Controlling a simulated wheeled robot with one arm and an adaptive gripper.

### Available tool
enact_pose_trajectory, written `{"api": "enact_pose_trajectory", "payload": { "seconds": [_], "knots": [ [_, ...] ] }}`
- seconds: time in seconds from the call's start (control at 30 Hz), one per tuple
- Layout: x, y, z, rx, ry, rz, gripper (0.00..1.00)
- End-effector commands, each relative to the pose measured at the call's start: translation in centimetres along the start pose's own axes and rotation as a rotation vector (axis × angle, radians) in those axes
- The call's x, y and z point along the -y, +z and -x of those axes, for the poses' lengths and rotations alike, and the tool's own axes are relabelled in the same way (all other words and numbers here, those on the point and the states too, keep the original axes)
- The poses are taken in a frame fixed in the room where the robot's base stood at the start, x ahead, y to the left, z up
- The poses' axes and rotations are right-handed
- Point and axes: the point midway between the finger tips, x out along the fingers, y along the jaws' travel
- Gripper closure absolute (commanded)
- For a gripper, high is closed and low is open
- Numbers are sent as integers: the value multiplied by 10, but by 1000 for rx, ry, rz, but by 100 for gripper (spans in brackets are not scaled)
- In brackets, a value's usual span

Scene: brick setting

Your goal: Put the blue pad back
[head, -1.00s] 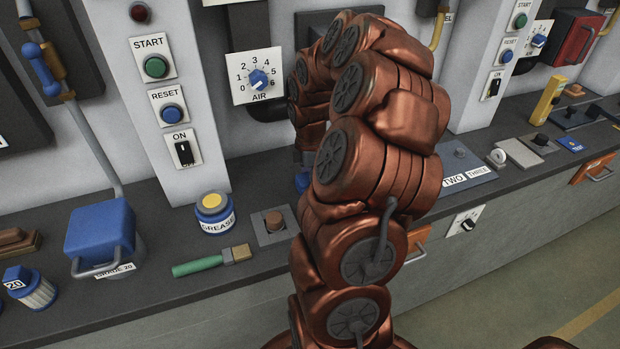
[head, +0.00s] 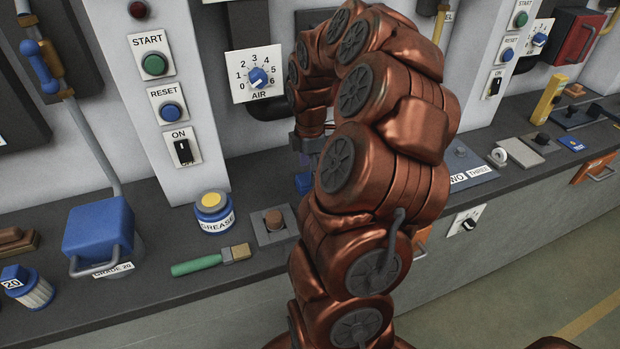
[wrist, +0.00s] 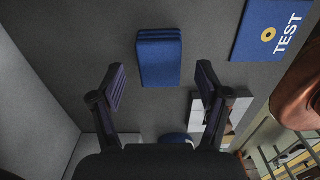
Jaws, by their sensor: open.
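The blue pad (wrist: 159,60) shows in the wrist view as a rounded block with layered edges at its far end, on a dark grey surface. My gripper (wrist: 159,84) is open and empty, its two dark fingers spread wide on either side of the line to the pad. The pad lies just beyond the fingertips, touching neither. In the head view my gripper (head: 304,160) is partly hidden behind my copper arm. A small blue patch shows below it; I cannot tell there whether it is the pad.
A blue TEST plate (wrist: 272,30) lies right of the pad; white blocks (wrist: 215,108) lie nearer. In the head view, a grease jar (head: 213,212), brush (head: 205,262), blue-lidded GRADE 20 container (head: 99,230) and AIR dial (head: 258,78) are left of my arm.

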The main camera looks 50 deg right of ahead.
Motion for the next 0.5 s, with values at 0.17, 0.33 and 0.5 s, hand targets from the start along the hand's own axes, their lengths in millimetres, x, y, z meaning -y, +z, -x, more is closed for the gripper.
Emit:
{"api": "enact_pose_trajectory", "payload": {
  "seconds": [0.17, 0.33, 0.5],
  "knots": [
    [-1, 0, 33, 1, 7, 2, 24],
    [-1, 0, 60, 0, 6, 0, 24],
    [0, -1, 77, 0, 0, 2, 24]
  ]
}}
